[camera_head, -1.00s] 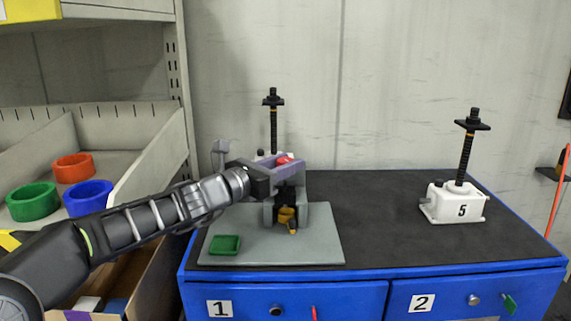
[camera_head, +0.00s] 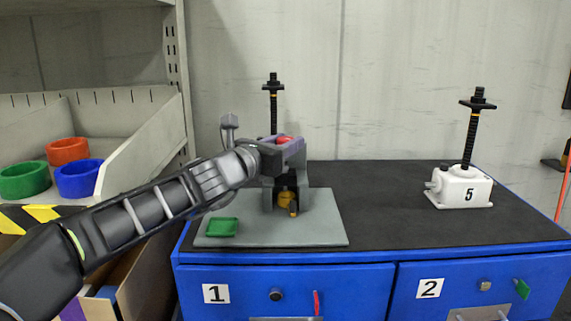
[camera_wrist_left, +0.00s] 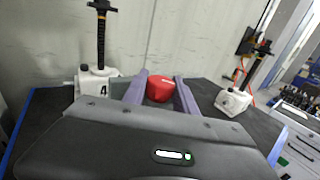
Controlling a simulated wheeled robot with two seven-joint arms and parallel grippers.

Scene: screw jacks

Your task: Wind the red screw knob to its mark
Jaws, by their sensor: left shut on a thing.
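The red screw knob (camera_head: 284,139) sits on top of a grey stand on the grey base plate (camera_head: 325,236). My left gripper (camera_head: 290,142) comes in from the left at the top of the stand and is shut on the knob. In the left wrist view the red knob (camera_wrist_left: 160,88) lies between the two purple-grey fingers. A brass-coloured part (camera_head: 287,199) shows low inside the stand. The knob's mark cannot be made out. My right gripper is not in view.
A green tray (camera_head: 222,227) lies on the plate's left. A white jack numbered 5 (camera_head: 460,188) stands at right; another jack's black screw (camera_head: 273,104) rises behind the gripper. Coloured rings (camera_head: 78,178) sit in a shelf bin at left. The dark tabletop (camera_head: 370,195) between is clear.

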